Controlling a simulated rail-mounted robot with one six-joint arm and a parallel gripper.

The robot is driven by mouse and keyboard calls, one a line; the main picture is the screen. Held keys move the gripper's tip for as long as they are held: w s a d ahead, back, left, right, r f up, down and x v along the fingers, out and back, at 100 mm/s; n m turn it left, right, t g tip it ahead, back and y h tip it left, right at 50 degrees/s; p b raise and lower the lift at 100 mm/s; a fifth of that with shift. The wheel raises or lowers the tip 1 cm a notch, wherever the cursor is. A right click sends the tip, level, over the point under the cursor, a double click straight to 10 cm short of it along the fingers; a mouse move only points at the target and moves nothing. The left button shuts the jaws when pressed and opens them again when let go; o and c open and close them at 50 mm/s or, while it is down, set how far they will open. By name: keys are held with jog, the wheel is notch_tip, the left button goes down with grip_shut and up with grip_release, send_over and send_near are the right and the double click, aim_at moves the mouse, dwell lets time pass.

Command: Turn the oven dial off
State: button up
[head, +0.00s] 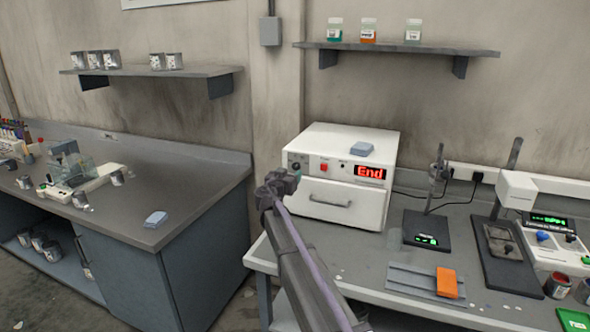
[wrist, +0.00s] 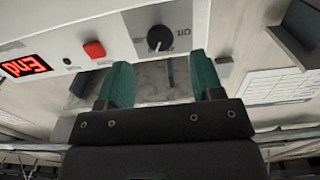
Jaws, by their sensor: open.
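The white oven (head: 345,210) stands on the right-hand bench with its red display reading "End" (head: 370,172). Its dial (wrist: 159,38) is a round black knob with a light pointer mark, beside printed marks I cannot read surely. In the head view the dial (head: 296,167) is small at the panel's left end. My gripper (wrist: 162,82) is open, its two green fingers apart and empty, just short of the dial, which shows beyond the gap between them. In the head view my gripper (head: 277,184) is in front of the oven's left front edge.
A red button (wrist: 95,50) sits beside the dial. A blue-grey pad (head: 361,149) lies on the oven top. Scales (head: 426,232) and an orange block (head: 447,283) are on the bench at right. A dark-topped counter (head: 190,190) is at left.

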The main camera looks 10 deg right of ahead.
aim_at(296, 167)
jog(key=x, duration=0.6)
jog(key=shift+s, duration=0.1)
jog(key=c, duration=0.9)
jog(key=shift+n, duration=0.3)
jog(key=n, duration=2)
jog(key=shift+n, duration=0.3)
